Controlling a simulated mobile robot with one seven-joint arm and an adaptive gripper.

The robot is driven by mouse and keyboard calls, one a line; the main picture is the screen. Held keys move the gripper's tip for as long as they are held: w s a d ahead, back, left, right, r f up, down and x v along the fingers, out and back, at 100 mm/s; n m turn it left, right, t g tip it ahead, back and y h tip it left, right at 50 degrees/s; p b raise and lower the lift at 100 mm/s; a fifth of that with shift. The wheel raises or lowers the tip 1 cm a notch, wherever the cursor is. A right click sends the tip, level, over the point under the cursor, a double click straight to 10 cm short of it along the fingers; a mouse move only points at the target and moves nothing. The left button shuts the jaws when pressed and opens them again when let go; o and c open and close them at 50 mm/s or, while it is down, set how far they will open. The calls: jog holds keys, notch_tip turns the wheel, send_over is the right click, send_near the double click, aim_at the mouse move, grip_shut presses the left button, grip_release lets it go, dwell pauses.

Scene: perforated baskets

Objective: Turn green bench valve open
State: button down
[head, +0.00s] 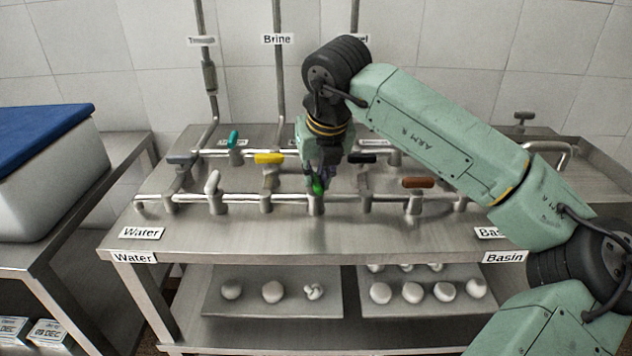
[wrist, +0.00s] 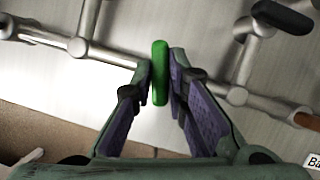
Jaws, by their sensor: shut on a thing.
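The green valve handle (head: 317,187) sits on the front pipe of the steel bench, near its middle. In the wrist view the green handle (wrist: 160,72) stands between the two purple-padded fingers. My gripper (head: 321,178) reaches down over it from above and is shut on the handle. In the wrist view my gripper (wrist: 162,80) has its fingertips on both sides of the handle, which points roughly away from the palm. The valve's lower body is partly hidden by the fingers in the wrist view.
Close by stand a white handle (head: 213,182), a yellow handle (head: 269,158), a black handle (head: 362,158), a brown handle (head: 419,182) and a teal handle (head: 233,138). A blue-lidded box (head: 45,205) stands at left. The bench front (head: 300,239) is clear.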

jog(key=n+y+b, duration=0.1)
jog(key=n, duration=0.2)
jog(key=shift+d+n+y, duration=0.1)
jog(key=shift+n+y, duration=0.2)
jog(key=n, duration=0.1)
jog(key=n+g+y, duration=0.1)
jog(key=n, duration=0.1)
jog(key=shift+w+r+n, duration=0.1)
jog(key=shift+w+n, duration=0.05)
jog(key=shift+n, duration=0.15)
jog(key=n+g+p, duration=0.1)
jog(key=n+g, duration=0.1)
jog(key=n, duration=0.2)
jog(key=shift+y, duration=0.3)
jog(key=shift+w+d+n+g+p, duration=0.15)
jog(key=shift+n+g+p, duration=0.45)
jog(key=shift+n, duration=1)
jog(key=c, duration=1.6)
grip_release()
